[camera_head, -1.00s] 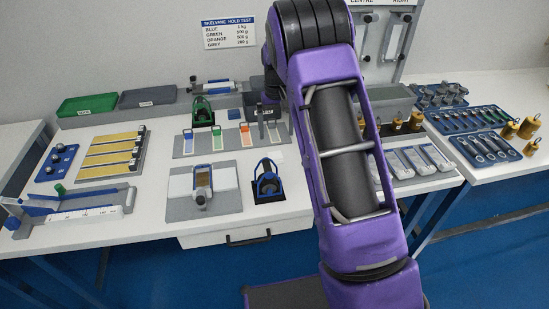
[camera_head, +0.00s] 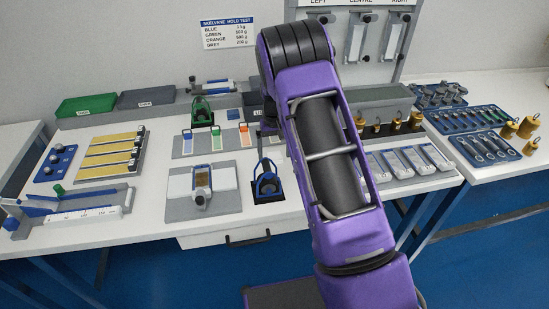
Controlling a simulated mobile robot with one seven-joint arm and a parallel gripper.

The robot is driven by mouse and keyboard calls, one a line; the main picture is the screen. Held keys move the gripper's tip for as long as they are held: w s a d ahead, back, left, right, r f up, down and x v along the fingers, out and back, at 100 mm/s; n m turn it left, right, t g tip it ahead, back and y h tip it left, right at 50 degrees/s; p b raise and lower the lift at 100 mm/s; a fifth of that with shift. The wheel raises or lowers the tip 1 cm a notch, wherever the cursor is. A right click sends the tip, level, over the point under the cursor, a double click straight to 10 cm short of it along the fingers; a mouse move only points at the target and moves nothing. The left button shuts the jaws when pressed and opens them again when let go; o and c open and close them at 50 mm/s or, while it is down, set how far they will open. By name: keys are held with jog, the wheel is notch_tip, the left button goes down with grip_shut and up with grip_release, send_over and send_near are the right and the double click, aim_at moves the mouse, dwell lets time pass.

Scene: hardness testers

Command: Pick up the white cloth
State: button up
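I cannot make out the white cloth for certain against the white tabletop. A faint pale patch (camera_head: 278,157) shows just behind and right of the blue tool on its black pad (camera_head: 269,198). My gripper (camera_head: 261,150) is small and mostly hidden behind my purple arm. One thin dark finger points down just behind the blue tool, near the pale patch. Whether the gripper touches anything, or is open or shut, does not show.
A green clamp tool (camera_head: 202,112) and a grey board with coloured strips (camera_head: 205,142) stand behind. A grey mat (camera_head: 226,200) with a gauge lies left of the blue tool. Brass weights (camera_head: 396,122) and clear-lidded cases (camera_head: 408,162) are right of my arm. A drawer handle (camera_head: 248,240) is at the front.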

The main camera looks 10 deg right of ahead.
aim_at(274, 155)
jog(key=c, duration=1.4)
notch_tip(274, 155, up, 10)
jog(key=shift+r, duration=0.1)
jog(key=o, duration=0.8)
jog(key=c, duration=0.6)
jog(key=shift+a, duration=0.1)
